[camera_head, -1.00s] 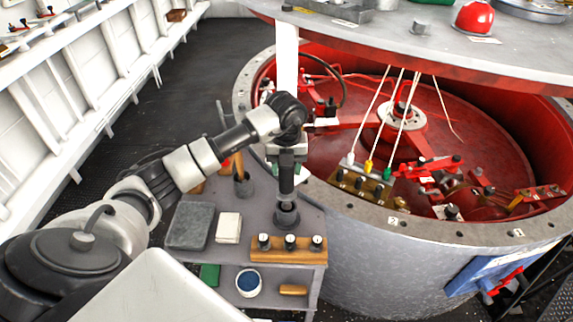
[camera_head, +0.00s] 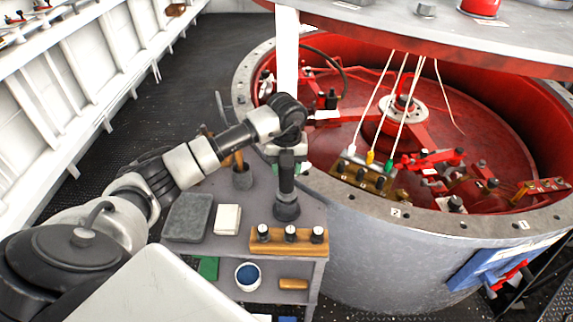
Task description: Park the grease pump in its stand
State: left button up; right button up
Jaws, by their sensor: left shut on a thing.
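The grease pump (camera_head: 287,172) is a dark, roughly upright cylinder above the trolley top. My left gripper (camera_head: 286,151) is shut on its upper part from above. The stand (camera_head: 287,207) is a dark round cup near the trolley's right edge. The pump's lower end is at the stand's mouth and lines up with it in this view. I cannot tell how deep it sits inside. My right gripper is not in view.
A large red-lined drum (camera_head: 370,240) stands close on the right.

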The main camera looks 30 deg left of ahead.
pick_arm(q)
jog(key=shift+f+b, duration=0.45)
jog(key=shift+f, duration=0.25)
jog(key=o, duration=1)
notch_tip(320, 180, up, 11)
jog(key=shift+f+b, duration=0.1)
jog(key=shift+b, duration=1.1)
